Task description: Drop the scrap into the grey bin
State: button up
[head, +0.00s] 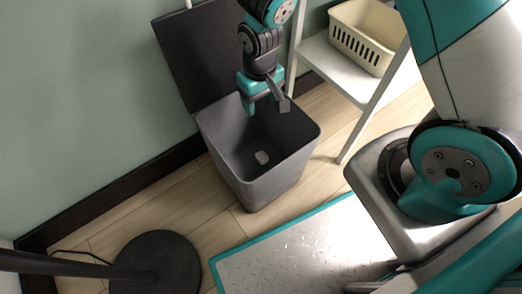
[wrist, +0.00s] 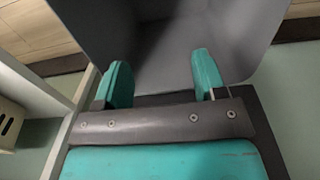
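The grey bin (head: 250,180) stands on the floor against the wall, its dark lid (head: 197,52) tipped up and open behind it. My gripper (head: 266,104) is over the bin's mouth near its back edge, pointing down. Its fingers are spread apart with nothing between them, as the wrist view (wrist: 161,62) also shows. A small pale grey piece (head: 262,157), which looks like the scrap, lies low inside the bin, apart from my gripper. In the wrist view the bin's grey inside (wrist: 165,30) fills the top middle; the piece cannot be made out there.
A white shelf (head: 345,68) with a cream basket (head: 365,38) stands right of the bin. A round black lamp base (head: 155,262) with a pole is on the floor at lower left. A teal-edged metal plate (head: 290,250) lies in front. Wooden floor is bare between them.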

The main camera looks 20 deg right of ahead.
notch_tip(320, 180, up, 17)
jog(key=p, duration=0.8)
jog(key=shift+r, duration=0.2)
jog(key=s+a+r+n+y, duration=0.2)
jog(key=s+r, duration=0.6)
jog(key=s+a+r+n+y, duration=0.2)
jog(key=s+r+n, duration=0.1)
jog(key=s+r, duration=0.55)
notch_tip(320, 180, up, 36)
jog(key=p, duration=3.6)
jog(key=shift+s+a+f, duration=0.2)
